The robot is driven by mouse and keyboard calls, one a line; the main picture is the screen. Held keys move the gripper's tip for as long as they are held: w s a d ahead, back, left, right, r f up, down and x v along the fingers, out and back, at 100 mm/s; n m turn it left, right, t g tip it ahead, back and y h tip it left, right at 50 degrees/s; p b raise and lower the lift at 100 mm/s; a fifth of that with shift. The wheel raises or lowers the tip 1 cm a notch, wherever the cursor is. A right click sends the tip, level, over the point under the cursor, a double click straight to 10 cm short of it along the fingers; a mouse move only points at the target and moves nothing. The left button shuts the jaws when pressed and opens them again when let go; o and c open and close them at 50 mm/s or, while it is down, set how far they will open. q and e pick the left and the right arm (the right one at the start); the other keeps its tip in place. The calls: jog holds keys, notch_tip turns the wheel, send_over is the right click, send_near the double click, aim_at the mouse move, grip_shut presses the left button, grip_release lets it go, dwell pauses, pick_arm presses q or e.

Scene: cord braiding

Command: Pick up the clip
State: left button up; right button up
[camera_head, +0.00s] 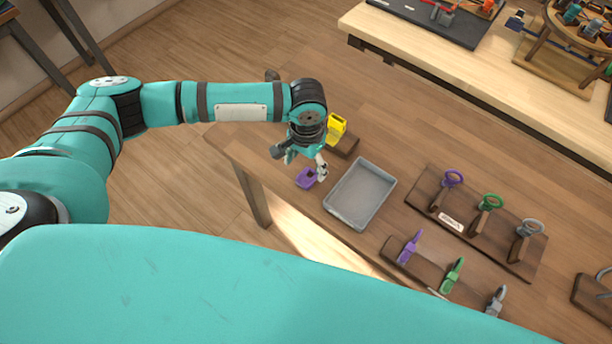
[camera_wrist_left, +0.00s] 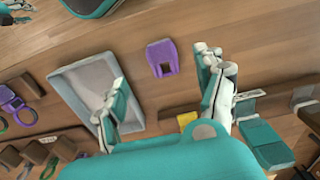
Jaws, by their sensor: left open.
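A purple clip (camera_head: 306,178) lies on the wooden table near its left edge, beside the grey tray. In the left wrist view the purple clip (camera_wrist_left: 162,58) shows as a small block with a dark opening, beyond and between the fingers. My left gripper (camera_head: 302,162) is open and empty, reaching in from the left over the table close to the clip. In the left wrist view its two fingers (camera_wrist_left: 166,82) are spread wide. I cannot tell how high it is above the clip. My right gripper is not in view.
A grey tray (camera_head: 333,207) sits right of the clip. A yellow item (camera_head: 336,125) on a wooden block stands just behind my gripper. A wooden rack (camera_head: 430,202) with purple, green and grey ringed tools is farther right, with matching pieces on a second rack (camera_head: 392,250) in front.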

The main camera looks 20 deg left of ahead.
aim_at(305, 179)
pick_arm(q)
jog(key=shift+f, duration=0.85)
jog(key=f, duration=0.2)
jog(key=f+p, duration=0.1)
jog(key=f, duration=0.1)
jog(key=shift+s+a+f+p, duration=0.1)
jog(key=shift+a+f+p, duration=0.1)
jog(key=shift+f+p, duration=0.15)
jog(key=shift+f, duration=0.35)
jog(key=shift+c, duration=0.4)
jog(key=c, duration=0.8)
